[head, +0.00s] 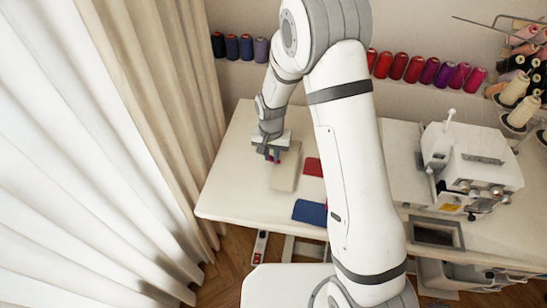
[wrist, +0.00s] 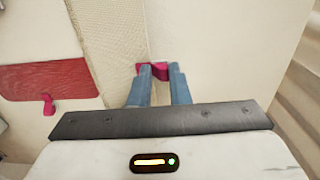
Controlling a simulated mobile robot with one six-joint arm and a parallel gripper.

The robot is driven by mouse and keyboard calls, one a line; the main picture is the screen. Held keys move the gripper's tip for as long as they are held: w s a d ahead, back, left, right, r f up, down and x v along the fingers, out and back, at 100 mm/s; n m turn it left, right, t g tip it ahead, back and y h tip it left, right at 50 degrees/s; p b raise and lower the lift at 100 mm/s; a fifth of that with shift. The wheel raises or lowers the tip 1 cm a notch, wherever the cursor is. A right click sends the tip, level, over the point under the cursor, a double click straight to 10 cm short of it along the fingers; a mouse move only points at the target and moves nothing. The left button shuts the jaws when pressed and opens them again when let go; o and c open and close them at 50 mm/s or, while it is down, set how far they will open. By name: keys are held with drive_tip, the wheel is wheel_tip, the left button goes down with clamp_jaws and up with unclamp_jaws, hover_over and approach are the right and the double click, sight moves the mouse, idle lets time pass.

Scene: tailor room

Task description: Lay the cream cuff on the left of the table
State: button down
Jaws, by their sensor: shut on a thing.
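The cream cuff (head: 286,172) is a pale strip at the left part of the table, just under and right of my gripper (head: 268,155). In the wrist view the cuff (wrist: 108,40) runs as a textured strip left of the fingers. My gripper (wrist: 155,72) is shut on a small pink tab (wrist: 159,71) at the cuff's edge. I cannot tell whether the cuff rests fully on the table or hangs just above it. The white table (head: 232,190) is bare to the left of the cuff.
A red cuff (head: 313,167) lies right of the cream one, partly behind my arm; a pink tab (wrist: 48,105) shows by it. A blue cuff (head: 309,212) lies near the front edge. A sewing machine (head: 470,160) stands at right. Curtains (head: 150,100) hang at left.

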sight(272, 157)
drive_tip(key=shift+f, duration=1.5)
drive_tip(key=shift+f, duration=0.2)
drive_tip(key=c, duration=1.4)
unclamp_jaws()
drive_tip(key=shift+o, duration=0.2)
drive_tip(key=shift+r, duration=0.15)
drive_tip(key=s+d+r+b, duration=0.1)
drive_tip(key=d+r, duration=0.1)
drive_tip(key=r, duration=0.7)
drive_tip(key=s+d+r, duration=0.2)
drive_tip(key=r, duration=0.8)
drive_tip(key=s+d+r+n+t, duration=0.1)
drive_tip(key=s+d+r, duration=0.4)
drive_tip(key=s, duration=0.4)
drive_tip(key=s+d+r+n+t, duration=0.1)
drive_tip(key=s+d+r+t, duration=0.1)
drive_tip(key=s+d+r, duration=0.4)
drive_tip(key=s+d, duration=0.1)
drive_tip(key=s, duration=0.2)
drive_tip(key=shift+s, duration=0.4)
